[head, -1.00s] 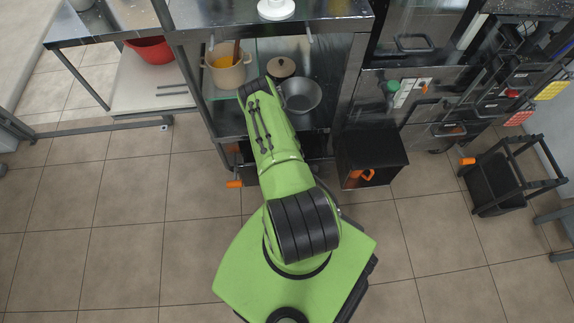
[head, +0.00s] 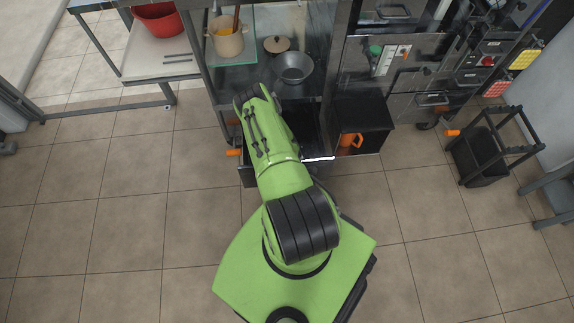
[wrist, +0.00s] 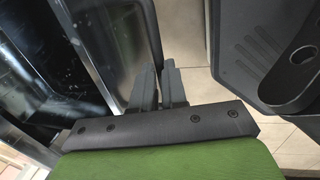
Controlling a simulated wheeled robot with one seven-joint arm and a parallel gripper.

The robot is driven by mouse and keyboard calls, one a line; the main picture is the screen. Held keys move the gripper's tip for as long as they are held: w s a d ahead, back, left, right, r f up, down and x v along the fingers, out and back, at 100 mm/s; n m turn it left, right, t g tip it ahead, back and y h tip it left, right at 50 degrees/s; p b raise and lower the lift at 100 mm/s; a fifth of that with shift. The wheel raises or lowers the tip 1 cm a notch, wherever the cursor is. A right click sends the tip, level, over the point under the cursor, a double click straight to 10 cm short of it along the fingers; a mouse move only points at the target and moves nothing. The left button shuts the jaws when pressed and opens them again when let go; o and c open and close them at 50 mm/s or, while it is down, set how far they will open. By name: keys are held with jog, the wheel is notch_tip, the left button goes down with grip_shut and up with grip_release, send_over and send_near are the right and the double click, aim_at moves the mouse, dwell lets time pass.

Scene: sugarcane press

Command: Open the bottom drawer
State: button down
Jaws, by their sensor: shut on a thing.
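The bottom drawer (head: 307,126) is pulled out below the shelf unit, its dark inside showing to the right of my arm. A bright strip of its front edge (head: 318,159) shows beside my arm. In the wrist view the drawer's dark inside (wrist: 45,75) fills the left, with its front panel (wrist: 118,42) next to my fingers. My gripper (wrist: 159,78) is shut at that front panel. The exact grip, likely on the handle, is hidden. In the head view my arm covers my gripper.
A dark open box with an orange object (head: 350,140) stands right of the drawer. A pot (head: 228,40) and a metal bowl (head: 293,67) are on the shelf above. A black rack (head: 490,145) stands at the right. The floor (head: 120,215) to the left is clear.

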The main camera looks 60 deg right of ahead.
jog(key=c, duration=1.2)
grip_release()
jog(key=shift+o, duration=0.2)
notch_tip(320, 180, up, 16)
jog(key=s+a+p, duration=0.2)
jog(key=p, duration=0.4)
jog(key=shift+f+p, duration=0.25)
jog(key=shift+p, duration=0.1)
jog(key=shift+a, duration=0.1)
